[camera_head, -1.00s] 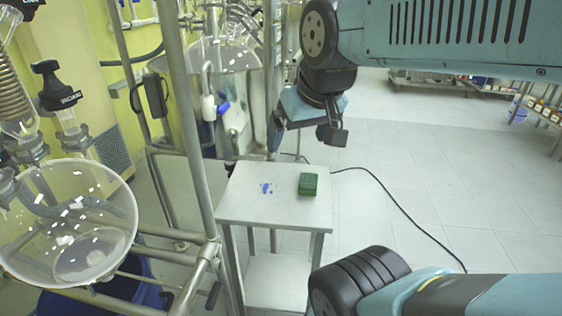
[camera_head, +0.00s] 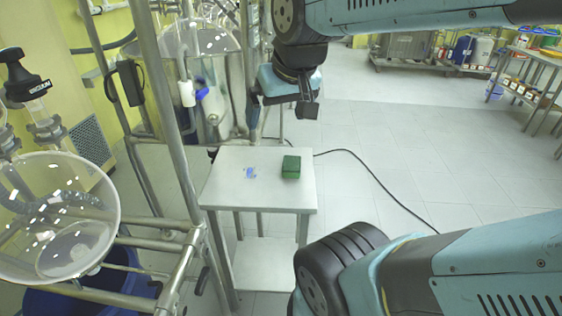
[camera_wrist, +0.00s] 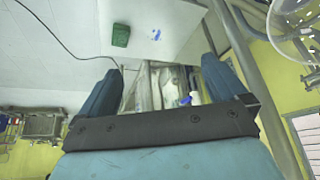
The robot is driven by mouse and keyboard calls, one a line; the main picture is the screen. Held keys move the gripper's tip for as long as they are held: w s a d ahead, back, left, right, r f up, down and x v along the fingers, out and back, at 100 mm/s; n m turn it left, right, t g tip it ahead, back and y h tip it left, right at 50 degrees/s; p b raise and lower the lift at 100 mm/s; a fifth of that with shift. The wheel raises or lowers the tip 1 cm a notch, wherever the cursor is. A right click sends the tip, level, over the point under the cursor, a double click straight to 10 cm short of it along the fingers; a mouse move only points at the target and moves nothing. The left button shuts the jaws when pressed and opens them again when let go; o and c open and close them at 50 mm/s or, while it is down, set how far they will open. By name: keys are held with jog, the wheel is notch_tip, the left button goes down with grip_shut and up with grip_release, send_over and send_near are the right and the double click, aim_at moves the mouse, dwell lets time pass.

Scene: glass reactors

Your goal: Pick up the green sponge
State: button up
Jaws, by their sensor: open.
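The green sponge (camera_head: 291,167) is a small dark green block on the right part of a small white table (camera_head: 226,191). In the wrist view the sponge (camera_wrist: 121,35) lies on the tabletop near the top of the picture, beyond my fingers. My gripper (camera_head: 281,122) hangs over the back of the table in the head view, above and behind the sponge and apart from it. In the wrist view my gripper (camera_wrist: 168,73) has its two blue fingers spread wide, with nothing between them.
A blue spill or mark (camera_head: 250,173) lies on the tabletop left of the sponge. Metal frame posts (camera_head: 172,120) and a glass vessel (camera_head: 60,220) stand left of the table. A black cable (camera_head: 375,178) runs over the open tiled floor at right.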

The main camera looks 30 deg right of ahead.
jog(key=w+d+f+m+g, duration=0.1)
jog(key=w+d+f+m, duration=0.1)
jog(key=w+d+f, duration=0.3)
jog(key=w+d+f+m, duration=0.1)
jog(key=w+d+f, duration=0.15)
jog(key=w, duration=0.55)
jog(key=m+g+h, duration=0.2)
jog(key=m, duration=0.1)
send_near(292, 164)
jog(key=x, duration=0.4)
jog(key=shift+w+f, duration=0.3)
jog(key=shift+w, duration=0.05)
jog(key=x, duration=0.4)
jog(key=shift+s+f, duration=0.15)
jog(key=shift+s, duration=0.1)
jog(key=shift+w+d+f, duration=0.1)
jog(key=shift+w+f, duration=0.05)
jog(key=shift+f, duration=0.3)
jog(key=shift+c, duration=0.3)
jog(key=c, duration=1.1)
jog(key=shift+o, duration=0.2)
